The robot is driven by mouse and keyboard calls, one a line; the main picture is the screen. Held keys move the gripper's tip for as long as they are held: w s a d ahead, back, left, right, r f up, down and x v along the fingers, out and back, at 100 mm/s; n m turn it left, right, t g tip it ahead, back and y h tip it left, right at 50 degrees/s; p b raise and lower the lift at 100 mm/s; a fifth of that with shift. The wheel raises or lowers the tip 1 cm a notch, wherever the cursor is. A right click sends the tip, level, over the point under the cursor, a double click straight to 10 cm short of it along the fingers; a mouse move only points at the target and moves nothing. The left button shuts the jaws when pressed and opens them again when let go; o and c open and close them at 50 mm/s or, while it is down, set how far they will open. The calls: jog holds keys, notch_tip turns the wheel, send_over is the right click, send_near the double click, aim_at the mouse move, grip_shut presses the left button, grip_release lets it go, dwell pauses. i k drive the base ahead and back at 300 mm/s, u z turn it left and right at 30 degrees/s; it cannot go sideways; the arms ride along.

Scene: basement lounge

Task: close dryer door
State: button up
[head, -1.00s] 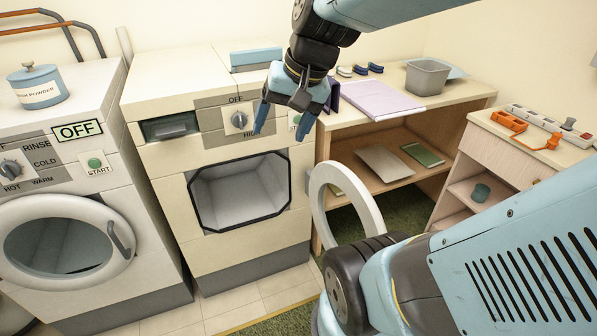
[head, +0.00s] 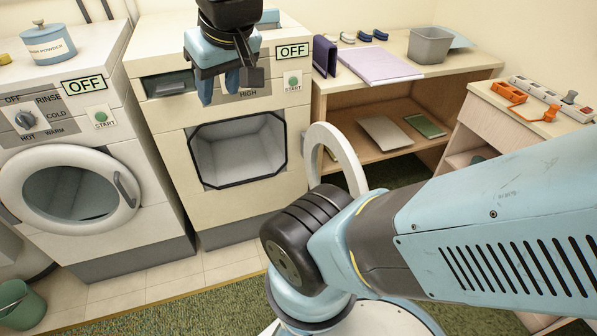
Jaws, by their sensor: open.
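The dryer (head: 160,212) is the cream machine in the middle, with a dark-rimmed square opening (head: 240,152) and an empty grey drum inside. Its ring-shaped door (head: 347,150) stands wide open, swung out to the right of the opening. My gripper (head: 219,93) hangs in front of the dryer's control panel, above and left of the opening. It is open, holds nothing, and is apart from the door. It hides the dial. The lower part of the door is partly hidden behind my arm.
A washer (head: 95,125) with a shut round door stands to the left, with a blue powder tin (head: 47,43) on top. A wooden shelf table (head: 328,95) is close behind the open door. A green bucket (head: 20,303) stands at lower left. The floor before the dryer is clear.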

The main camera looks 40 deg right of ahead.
aim_at(322, 132)
jog(key=u, duration=1.3)
jog(key=k, duration=2.85)
jog(key=z, duration=1)
jog(key=i, duration=1)
jog(key=z, duration=0.1)
